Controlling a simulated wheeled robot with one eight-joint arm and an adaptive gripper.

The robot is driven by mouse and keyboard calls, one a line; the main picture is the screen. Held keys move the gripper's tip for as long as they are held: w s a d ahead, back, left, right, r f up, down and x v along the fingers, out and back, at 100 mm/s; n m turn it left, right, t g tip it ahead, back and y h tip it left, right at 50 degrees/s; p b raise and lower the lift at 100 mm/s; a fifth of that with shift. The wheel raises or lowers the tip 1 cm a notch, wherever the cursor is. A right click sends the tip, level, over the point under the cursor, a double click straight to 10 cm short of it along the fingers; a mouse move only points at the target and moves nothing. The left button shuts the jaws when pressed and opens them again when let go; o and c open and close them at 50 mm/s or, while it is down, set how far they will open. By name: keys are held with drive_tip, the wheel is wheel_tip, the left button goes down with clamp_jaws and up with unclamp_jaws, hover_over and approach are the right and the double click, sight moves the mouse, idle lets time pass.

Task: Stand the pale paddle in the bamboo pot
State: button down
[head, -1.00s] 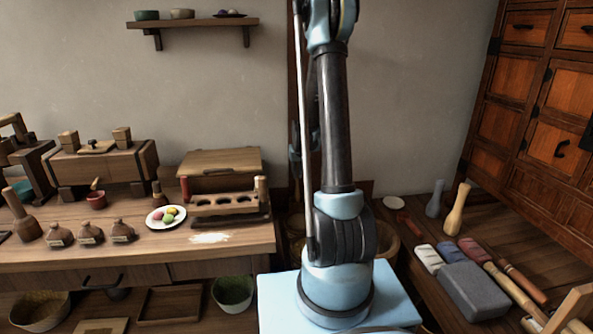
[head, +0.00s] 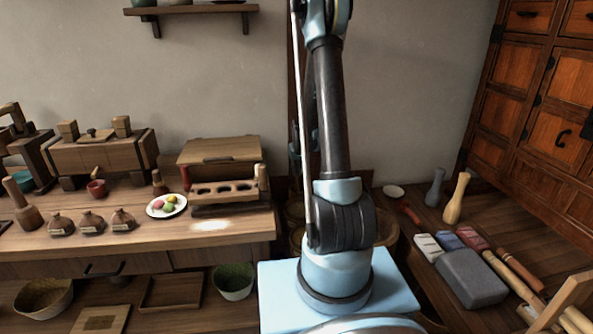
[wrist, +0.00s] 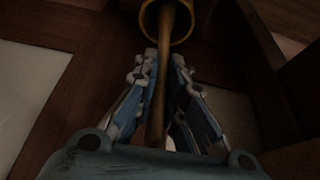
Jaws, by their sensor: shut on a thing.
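In the wrist view, my gripper (wrist: 164,62) is shut on a slim wooden stick, the paddle (wrist: 157,115), which looks brown in the dim light. The stick runs up between the fingers toward a round tan rim, the bamboo pot (wrist: 146,20). The stick's far end overlaps the pot's opening in the picture; I cannot tell how deep it is inside. The pot's lower part is out of frame. In the head view, my gripper, the paddle and the pot cannot be made out, and my own arm blocks the middle.
A wooden bench (head: 140,240) on the left carries flasks, a plate of coloured balls (head: 166,206) and a holed rack (head: 222,190). A low table on the right holds a grey block (head: 472,278), pale club (head: 457,198) and several tools. A drawer cabinet (head: 545,120) stands behind it.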

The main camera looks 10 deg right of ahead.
drive_tip(key=c, duration=1.6)
unclamp_jaws()
drive_tip(key=shift+v, duration=5.95)
drive_tip(key=shift+s, duration=0.1)
